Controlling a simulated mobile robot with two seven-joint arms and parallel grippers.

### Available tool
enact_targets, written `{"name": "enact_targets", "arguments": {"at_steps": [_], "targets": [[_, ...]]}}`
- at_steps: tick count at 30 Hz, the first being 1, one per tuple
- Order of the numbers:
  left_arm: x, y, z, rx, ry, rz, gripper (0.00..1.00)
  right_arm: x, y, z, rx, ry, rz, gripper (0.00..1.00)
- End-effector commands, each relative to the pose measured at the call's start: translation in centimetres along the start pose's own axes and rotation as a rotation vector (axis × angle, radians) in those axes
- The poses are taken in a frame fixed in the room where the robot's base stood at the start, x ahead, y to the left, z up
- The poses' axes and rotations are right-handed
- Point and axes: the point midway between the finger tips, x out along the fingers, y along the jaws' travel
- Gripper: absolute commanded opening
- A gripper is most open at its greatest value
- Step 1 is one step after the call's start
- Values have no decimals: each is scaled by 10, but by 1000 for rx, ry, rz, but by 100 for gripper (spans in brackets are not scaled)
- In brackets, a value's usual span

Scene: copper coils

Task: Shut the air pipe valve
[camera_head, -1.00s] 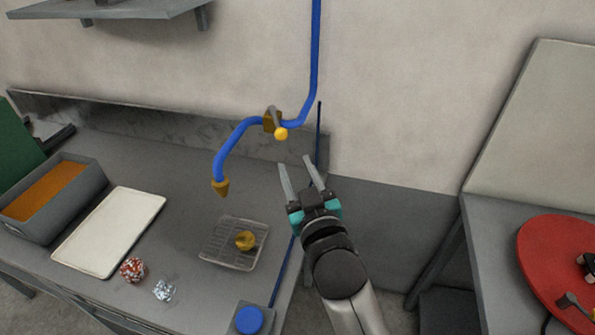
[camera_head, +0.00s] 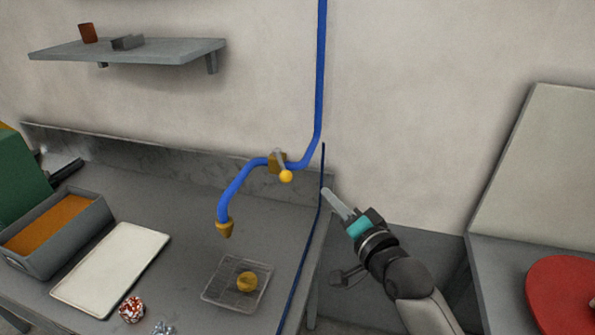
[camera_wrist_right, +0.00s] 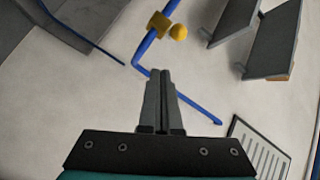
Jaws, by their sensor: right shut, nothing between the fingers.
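The blue air pipe (camera_head: 320,80) runs down the wall, bends left and ends in a brass nozzle (camera_head: 225,228) over the bench. The valve (camera_head: 277,162) is a brass body on the pipe with a short grey lever ending in a yellow knob (camera_head: 286,176). In the right wrist view the valve (camera_wrist_right: 158,24) and yellow knob (camera_wrist_right: 178,32) show near the top, beyond the fingertips. My right gripper (camera_head: 327,193) is shut and empty, right of and slightly below the knob, apart from it. It also shows in the right wrist view (camera_wrist_right: 160,75). My left gripper is out of view.
Below the nozzle, a wire tray (camera_head: 212,294) holds a brass piece (camera_head: 247,282). A white tray (camera_head: 110,268) and a grey bin (camera_head: 60,250) stand left. A thin blue hose (camera_head: 305,255) rises along the bench's right end. A shelf (camera_head: 130,52) hangs upper left.

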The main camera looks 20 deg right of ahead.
Motion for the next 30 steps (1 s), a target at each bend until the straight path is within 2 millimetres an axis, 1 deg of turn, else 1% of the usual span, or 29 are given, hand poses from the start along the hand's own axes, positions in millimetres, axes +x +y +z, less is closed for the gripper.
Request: {"name": "enact_targets", "arguments": {"at_steps": [1,3,6,11,14,17,30], "targets": [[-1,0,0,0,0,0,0,1,0,-8,82,-11,-6,0],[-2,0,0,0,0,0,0,1,-1,-16,192,-24,-14,0],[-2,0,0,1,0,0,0,2,-2,-23,297,-38,-20,0],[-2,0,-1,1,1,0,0,5,-2,-25,350,-44,-22,0],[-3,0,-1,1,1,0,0,14,-3,-25,351,-44,-24,0],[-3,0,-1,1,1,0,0,26,-4,-25,350,-44,-24,0],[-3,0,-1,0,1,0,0,92,-6,-22,347,-43,-24,0]]}}
